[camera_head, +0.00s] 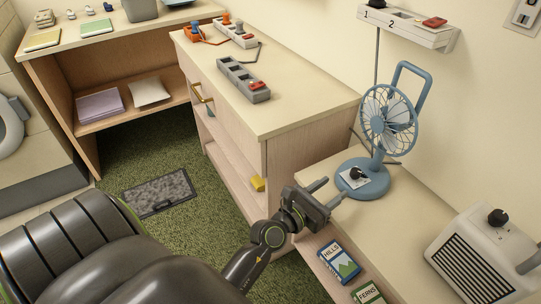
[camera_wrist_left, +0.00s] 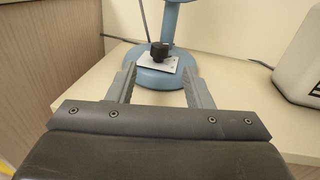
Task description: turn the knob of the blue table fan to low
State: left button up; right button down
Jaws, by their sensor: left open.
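The blue table fan (camera_head: 388,118) stands upright on the low tabletop at the right, its round base near the wall. Its black knob (camera_head: 356,173) sits on a white plate on the front of the base. In the left wrist view the knob (camera_wrist_left: 159,52) shows ahead, between and beyond the fingertips, with the fan base (camera_wrist_left: 150,76) around its plate. My left gripper (camera_head: 328,190) is open and empty just in front of the base, apart from the knob. It also shows in the left wrist view (camera_wrist_left: 160,78). The knob's pointer setting is too small to read. My right gripper is not in view.
A white heater (camera_head: 478,250) with its own black knob stands to the right on the same tabletop (camera_head: 400,215). Books (camera_head: 339,262) lie below the table's front edge. A taller cabinet (camera_head: 300,95) with power strips stands left of the fan. A wall shelf (camera_head: 408,24) hangs above.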

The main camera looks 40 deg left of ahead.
pick_arm(q)
jog(key=b+v, duration=0.1)
jog(key=v, duration=0.6)
jog(key=s+a+f+n+g+y+p, duration=0.1)
jog(key=s+a+f+n+g+p, duration=0.1)
jog(key=f+n, duration=0.5)
jog(key=s+a+f+n+g+y+p, duration=0.1)
jog(key=s+a+f+n+g+p, duration=0.1)
jog(key=f+n, duration=0.5)
jog(key=s+a+f+n+g+y+p, duration=0.1)
jog(key=s+a+f+n+y+p, duration=0.1)
jog(key=f+n+p, duration=0.2)
notch_tip(320, 180, down, 5)
jog(key=n, duration=0.3)
jog(key=shift+s+n+g, duration=0.3)
jog(key=shift+g, duration=0.1)
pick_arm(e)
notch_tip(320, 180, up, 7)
pick_arm(q)
jog(key=shift+a, duration=0.1)
